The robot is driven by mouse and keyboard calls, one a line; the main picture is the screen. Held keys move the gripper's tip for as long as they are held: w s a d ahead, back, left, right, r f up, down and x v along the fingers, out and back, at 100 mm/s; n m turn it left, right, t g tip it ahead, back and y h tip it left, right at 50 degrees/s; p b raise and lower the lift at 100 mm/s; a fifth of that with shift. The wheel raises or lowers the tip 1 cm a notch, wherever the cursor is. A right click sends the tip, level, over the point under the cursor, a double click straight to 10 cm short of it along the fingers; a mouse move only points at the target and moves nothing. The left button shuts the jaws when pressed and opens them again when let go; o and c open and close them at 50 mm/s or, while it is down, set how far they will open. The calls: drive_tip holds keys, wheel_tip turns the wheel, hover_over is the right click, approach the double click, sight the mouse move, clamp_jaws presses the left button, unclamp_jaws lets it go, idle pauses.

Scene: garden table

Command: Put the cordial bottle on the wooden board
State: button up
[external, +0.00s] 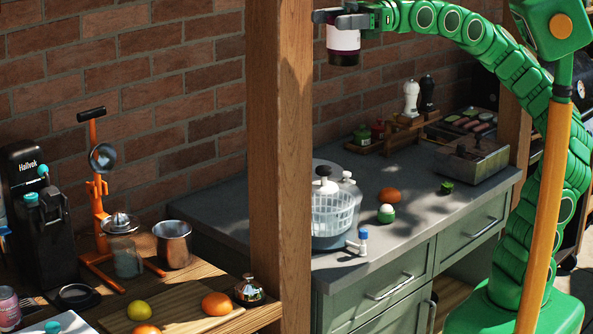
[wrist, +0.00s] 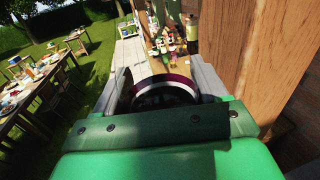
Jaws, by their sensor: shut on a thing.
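My gripper (external: 341,18) is high up, just right of the wooden post in the external view. It is shut on a dark purple bottle with a white label, the cordial bottle (external: 343,41), which hangs well above the grey counter. In the wrist view the bottle's dark round end (wrist: 165,92) shows between the two fingers. The wooden board (external: 178,306) lies at the lower left on the wooden table, left of the post. A lemon (external: 139,310) and two oranges (external: 216,304) are on or beside it; the front of the board is cut off by the frame.
The thick wooden post (external: 280,160) stands between my gripper and the board. Behind the board are a steel pot (external: 172,245), an orange press (external: 97,190) and a black machine (external: 38,215). A metal-topped jar (external: 249,290) stands at its right. A salad spinner (external: 333,215) stands on the counter.

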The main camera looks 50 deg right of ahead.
drive_tip(key=a+f, duration=0.8)
drive_tip(key=f, duration=0.4)
drive_tip(key=a+f, duration=0.8)
drive_tip(key=f, duration=0.3)
drive_tip(key=a+f, duration=0.7)
drive_tip(key=f, duration=0.5)
drive_tip(key=shift+w+a+f+m+t+h, duration=0.35)
drive_tip(key=shift+w+a+f+m+t, duration=0.35)
drive_tip(key=shift+w+a+f, duration=1.5)
drive_tip(key=shift+w+a+f+m+t+h, duration=0.4)
drive_tip(key=shift+w+a+f+t, duration=0.55)
drive_tip(key=shift+w+a+f, duration=1.25)
drive_tip(key=shift+w+a+f+m+t+h, duration=0.25)
drive_tip(key=shift+w+a+f+m+t, duration=0.5)
drive_tip(key=shift+w+a+f, duration=1.4)
drive_tip(key=shift+s+d+f, duration=0.5)
drive_tip(key=shift+d+f, duration=0.3)
drive_tip(key=o, duration=1.6)
